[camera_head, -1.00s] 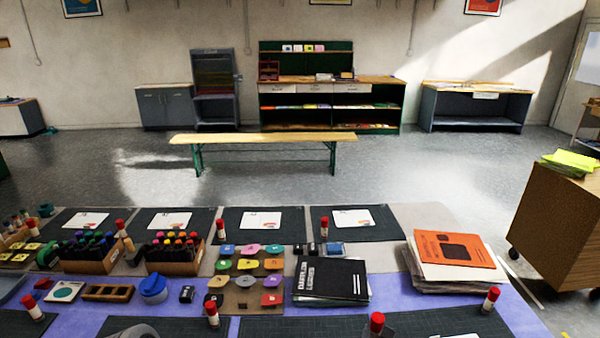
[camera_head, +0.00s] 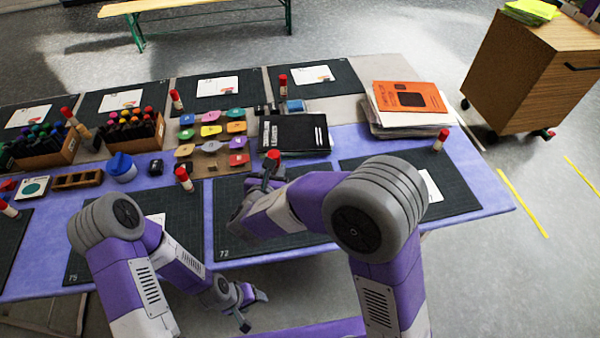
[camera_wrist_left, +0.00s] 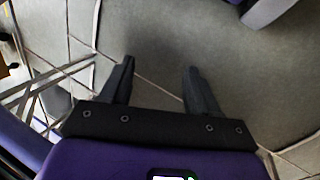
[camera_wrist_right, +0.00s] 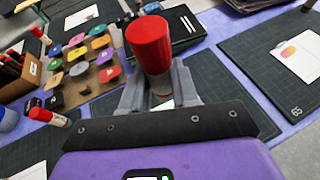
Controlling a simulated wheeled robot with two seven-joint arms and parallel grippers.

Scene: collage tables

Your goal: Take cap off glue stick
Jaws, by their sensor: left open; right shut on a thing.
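A glue stick with a red cap (camera_wrist_right: 150,42) stands upright between the fingers of my right gripper (camera_wrist_right: 158,88), which is shut on its white body below the cap. In the head view the red cap (camera_head: 273,155) shows above the right gripper (camera_head: 262,178), over the front middle mat. Whether the stick touches the mat is hidden. My left gripper (camera_head: 246,302) is open and empty, low in front of the table edge. The left wrist view shows its spread fingers (camera_wrist_left: 158,82) over bare floor.
Other red-capped glue sticks stand on the purple table (camera_head: 190,288), one left (camera_head: 184,179) and one right (camera_head: 440,140). Black books (camera_head: 295,134), an orange book stack (camera_head: 410,97), colored pieces (camera_head: 211,130) and marker boxes (camera_head: 135,133) lie behind. Floor in front is clear.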

